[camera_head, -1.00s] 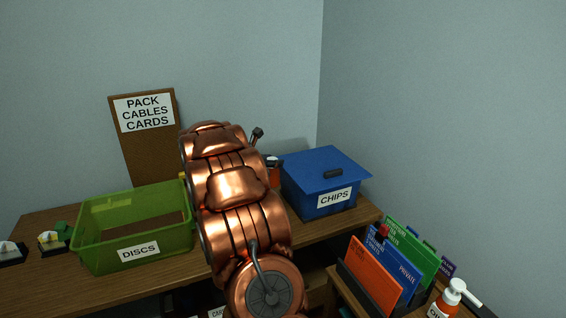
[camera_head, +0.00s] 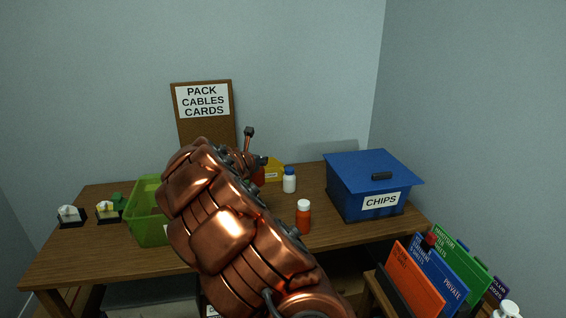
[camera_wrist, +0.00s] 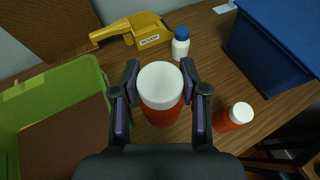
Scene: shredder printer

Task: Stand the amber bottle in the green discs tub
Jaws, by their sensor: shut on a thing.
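My gripper (camera_wrist: 160,95) is shut on an amber bottle (camera_wrist: 162,116) with a white cap, seen from above in the wrist view. In the head view the held bottle (camera_head: 258,176) shows as a small orange-red piece beyond my arm. The green discs tub (camera_wrist: 50,88) is left of my gripper in the wrist view. In the head view my arm hides much of the tub (camera_head: 148,228), including its label. The bottle is outside the tub, to its right. I cannot tell its height above the table.
A second amber bottle (camera_head: 303,217) stands on the table (camera_head: 330,236), right of my arm. A white bottle with a blue cap (camera_head: 289,181) and a yellow tool (camera_wrist: 140,28) are behind. The blue chips box (camera_head: 372,190) is at right. File folders (camera_head: 435,270) stand lower right.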

